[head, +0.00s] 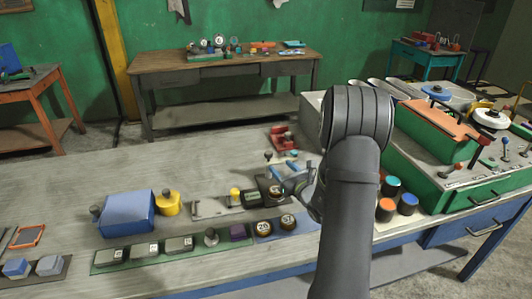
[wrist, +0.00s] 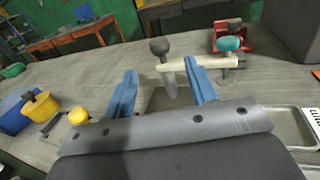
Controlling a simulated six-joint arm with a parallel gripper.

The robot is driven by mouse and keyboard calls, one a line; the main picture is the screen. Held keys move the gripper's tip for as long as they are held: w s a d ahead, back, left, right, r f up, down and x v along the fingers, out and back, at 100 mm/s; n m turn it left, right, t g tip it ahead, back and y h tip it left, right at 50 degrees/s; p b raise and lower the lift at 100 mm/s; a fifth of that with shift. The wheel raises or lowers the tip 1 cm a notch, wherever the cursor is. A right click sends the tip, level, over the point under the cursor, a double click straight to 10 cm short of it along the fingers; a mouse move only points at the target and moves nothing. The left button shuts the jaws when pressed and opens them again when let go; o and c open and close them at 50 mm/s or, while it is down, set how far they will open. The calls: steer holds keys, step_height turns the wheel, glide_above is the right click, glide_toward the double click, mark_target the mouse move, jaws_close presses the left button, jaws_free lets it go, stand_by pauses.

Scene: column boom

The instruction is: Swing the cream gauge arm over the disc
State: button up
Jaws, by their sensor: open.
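The cream gauge arm (wrist: 218,63) is a pale bar lying level in the wrist view. A dark ball knob (wrist: 159,46) stands at its left end, above a grey post. Its right end meets another grey post, near a teal rounded cap (wrist: 229,44). My gripper (wrist: 160,68) is open, its two blue fingers apart. The knob shows between the fingertips, and the right finger hides part of the bar; contact cannot be told. In the head view my gripper (head: 290,170) is beside the small dark knob (head: 268,155). I cannot make out the disc for sure.
A red fixture (head: 281,138) stands behind the gauge. A blue block (head: 127,214) and a yellow weight (head: 167,203) sit to the left. A green strip (head: 130,258) with several blocks lies in front. A green cabinet (head: 440,170) stands right. The bench's left-middle is clear.

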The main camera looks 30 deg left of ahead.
mark_target(266, 152)
steer(key=x, duration=1.1)
steer(key=shift+w+a, duration=0.1)
steer(key=shift+a, duration=0.1)
jaws_close()
